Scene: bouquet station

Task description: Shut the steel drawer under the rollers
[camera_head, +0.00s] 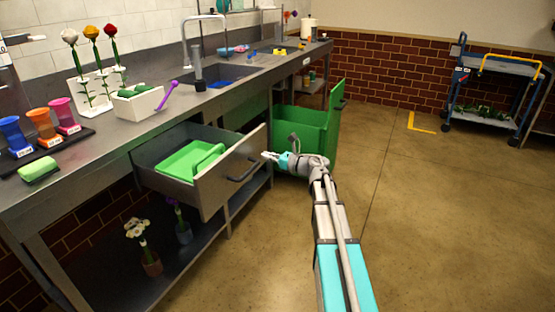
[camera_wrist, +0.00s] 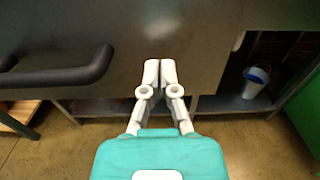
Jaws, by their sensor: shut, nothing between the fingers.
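The steel drawer (camera_head: 215,192) stands pulled out from under the counter, with a green tray (camera_head: 185,163) inside it. Its dark bar handle (camera_head: 243,171) is on the front panel. My gripper (camera_head: 267,156) is shut and empty, by the far right end of the drawer front. In the wrist view, the closed fingertips (camera_wrist: 160,66) point at the drawer's front panel (camera_wrist: 190,30), to the right of the handle (camera_wrist: 70,72). I cannot tell whether they touch the panel.
A green bin (camera_head: 300,130) stands open behind my gripper. The counter (camera_head: 120,150) carries cups, flowers and a sink. Flower pots (camera_head: 151,264) stand on the lower shelf. A blue cart (camera_head: 490,90) is at the back right. The floor (camera_head: 430,200) at right is clear.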

